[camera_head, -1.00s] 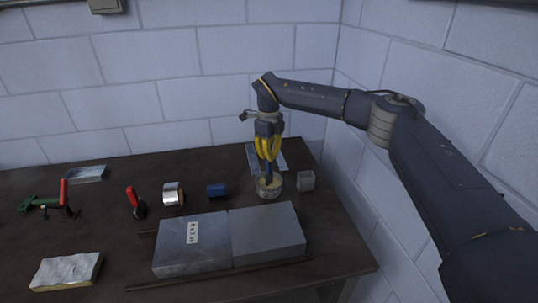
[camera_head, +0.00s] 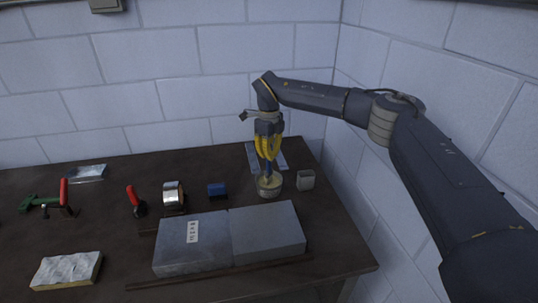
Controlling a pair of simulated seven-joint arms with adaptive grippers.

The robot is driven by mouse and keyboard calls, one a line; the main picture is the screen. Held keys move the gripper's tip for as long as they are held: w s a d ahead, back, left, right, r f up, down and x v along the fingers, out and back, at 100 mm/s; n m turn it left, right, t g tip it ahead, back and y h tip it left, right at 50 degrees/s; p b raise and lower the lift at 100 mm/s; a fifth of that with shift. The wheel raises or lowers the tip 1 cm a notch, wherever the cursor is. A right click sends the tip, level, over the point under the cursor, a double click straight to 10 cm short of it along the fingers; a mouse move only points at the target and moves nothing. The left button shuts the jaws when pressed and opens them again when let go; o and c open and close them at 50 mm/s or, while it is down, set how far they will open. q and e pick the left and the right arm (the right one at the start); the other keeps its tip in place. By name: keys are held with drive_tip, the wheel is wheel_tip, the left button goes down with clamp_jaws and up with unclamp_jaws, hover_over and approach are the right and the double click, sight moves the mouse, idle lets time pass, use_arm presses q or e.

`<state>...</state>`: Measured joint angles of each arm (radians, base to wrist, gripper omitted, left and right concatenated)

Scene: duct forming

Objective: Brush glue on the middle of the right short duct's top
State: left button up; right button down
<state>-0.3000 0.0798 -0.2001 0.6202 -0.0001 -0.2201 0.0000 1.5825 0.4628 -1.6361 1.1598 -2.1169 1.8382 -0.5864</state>
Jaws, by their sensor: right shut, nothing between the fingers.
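The right short duct (camera_head: 268,232) is a grey metal box lying against the left short duct (camera_head: 190,250), which carries a small white label (camera_head: 192,232). The right duct's top is bare grey, with no glue that I can make out. My right gripper (camera_head: 267,158), with yellow fingers, points down over the round glue pot (camera_head: 269,186) behind the right duct. Its fingers are shut. A thin dark blue brush handle (camera_head: 268,168) shows just below the fingers, standing in the pot; the bristles are hidden. My left gripper is out of view.
A small grey box (camera_head: 305,180) stands right of the pot. A blue block (camera_head: 217,190), a silver tape roll (camera_head: 173,194) and red-handled tools (camera_head: 136,200) lie to the left. A wrapped slab (camera_head: 66,270) lies front left. A wall borders the right side.

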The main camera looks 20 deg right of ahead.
drive_tip(key=shift+r, duration=3.45)
